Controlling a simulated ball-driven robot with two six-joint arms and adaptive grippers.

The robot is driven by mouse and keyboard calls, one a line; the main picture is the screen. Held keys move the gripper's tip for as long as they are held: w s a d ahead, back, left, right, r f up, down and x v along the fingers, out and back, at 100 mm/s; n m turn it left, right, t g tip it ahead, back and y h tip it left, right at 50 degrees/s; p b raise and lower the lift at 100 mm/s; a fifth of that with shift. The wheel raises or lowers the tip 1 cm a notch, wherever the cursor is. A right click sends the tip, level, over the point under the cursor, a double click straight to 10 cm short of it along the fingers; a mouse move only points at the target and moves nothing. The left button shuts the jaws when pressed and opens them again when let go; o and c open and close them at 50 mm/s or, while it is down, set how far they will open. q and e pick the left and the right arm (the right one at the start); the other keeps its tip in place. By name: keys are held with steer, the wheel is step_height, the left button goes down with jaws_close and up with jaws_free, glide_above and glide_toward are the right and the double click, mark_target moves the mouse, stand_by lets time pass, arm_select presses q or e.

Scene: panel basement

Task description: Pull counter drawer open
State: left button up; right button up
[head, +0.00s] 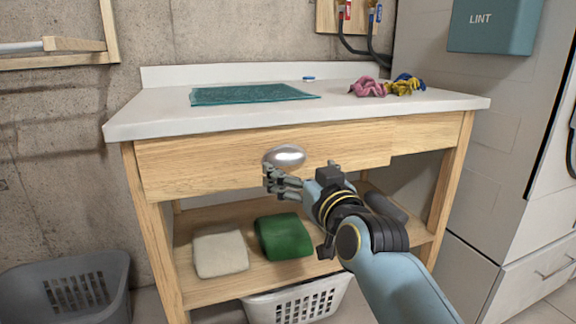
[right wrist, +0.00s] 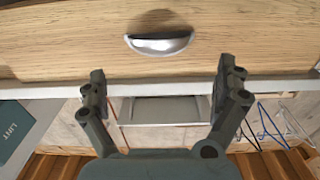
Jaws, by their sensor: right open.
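The counter drawer (head: 215,160) has a light wooden front under the white countertop and looks shut. Its silver cup handle (head: 284,157) is on the front, and it also shows in the right wrist view (right wrist: 160,43). My right gripper (head: 268,181) is open and empty, just below the handle in the head view. In the right wrist view the spread fingers (right wrist: 162,73) point towards the drawer front, with the handle between and beyond their tips. I see no contact with the handle. My left gripper is not in view.
On the countertop (head: 160,120) lie a teal mat (head: 250,94) and pink (head: 367,87) and yellow-blue gloves (head: 404,85). A shelf below holds white (head: 220,253) and green (head: 284,236) folded cloths. Baskets (head: 70,290) (head: 298,303) stand low. A pale cabinet (head: 480,140) is at right.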

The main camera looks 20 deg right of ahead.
mark_target(290, 159)
steer(key=w+b, duration=0.1)
steer(key=w, duration=0.5)
steer(key=shift+w+f, duration=0.1)
steer(key=shift+f, duration=0.1)
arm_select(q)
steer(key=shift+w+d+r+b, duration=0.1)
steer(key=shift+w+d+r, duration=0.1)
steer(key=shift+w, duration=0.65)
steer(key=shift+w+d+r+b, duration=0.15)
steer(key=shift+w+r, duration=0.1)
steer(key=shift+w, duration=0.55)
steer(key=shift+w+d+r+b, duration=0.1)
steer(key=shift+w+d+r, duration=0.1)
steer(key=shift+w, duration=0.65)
arm_select(e)
steer(key=shift+w+r, duration=0.1)
steer(key=shift+w, duration=0.45)
